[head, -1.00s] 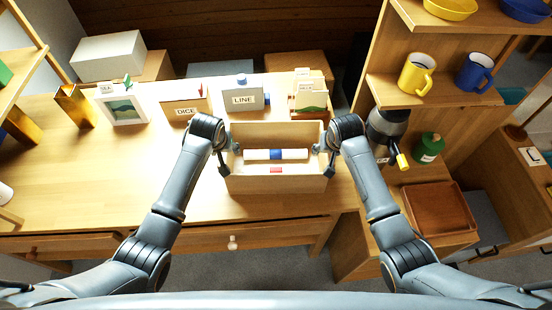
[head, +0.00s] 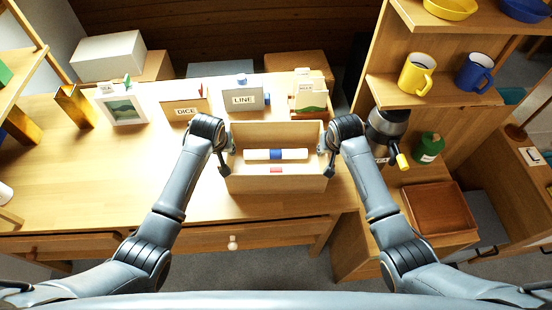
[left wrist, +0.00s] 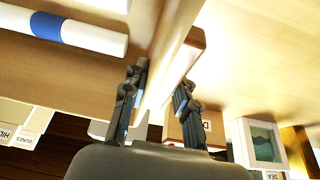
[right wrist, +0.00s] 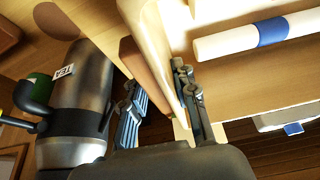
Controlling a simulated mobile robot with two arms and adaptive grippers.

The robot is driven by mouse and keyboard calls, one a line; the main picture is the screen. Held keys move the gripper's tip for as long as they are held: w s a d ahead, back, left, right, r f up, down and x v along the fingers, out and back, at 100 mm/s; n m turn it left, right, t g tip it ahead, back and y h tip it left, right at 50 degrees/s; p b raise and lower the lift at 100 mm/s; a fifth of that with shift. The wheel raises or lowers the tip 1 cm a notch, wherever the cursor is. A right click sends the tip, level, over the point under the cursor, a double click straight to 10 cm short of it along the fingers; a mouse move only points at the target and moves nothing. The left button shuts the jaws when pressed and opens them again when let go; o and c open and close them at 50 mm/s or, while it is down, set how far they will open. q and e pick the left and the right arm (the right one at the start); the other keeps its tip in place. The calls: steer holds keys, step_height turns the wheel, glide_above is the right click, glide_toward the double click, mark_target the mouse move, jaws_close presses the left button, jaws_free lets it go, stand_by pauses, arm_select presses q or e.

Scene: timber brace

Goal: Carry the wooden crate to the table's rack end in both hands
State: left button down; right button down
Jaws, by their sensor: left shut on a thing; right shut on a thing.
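The wooden crate (head: 275,184) is an open pale box at the right part of the table (head: 90,185). A white roll with a blue band (head: 262,155) lies inside it, with a small red patch on the crate's front. My left gripper (head: 226,160) is shut on the crate's left wall, its fingers on either side in the left wrist view (left wrist: 155,100). My right gripper (head: 326,160) is shut on the right wall, also seen in the right wrist view (right wrist: 160,100). Whether the crate's bottom touches the table is hard to tell.
Behind the crate stand a LINE box (head: 244,99), a DICE box (head: 187,109) and a card holder (head: 310,100). A metal TEA flask (head: 388,128), a green bottle (head: 428,147) and a brown tray (head: 438,208) are to the right. The table's left-middle is clear.

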arm_select(q)
steer(key=shift+r, duration=0.2)
arm_select(e)
steer(key=shift+w+r, duration=0.1)
steer(key=shift+r, duration=0.05)
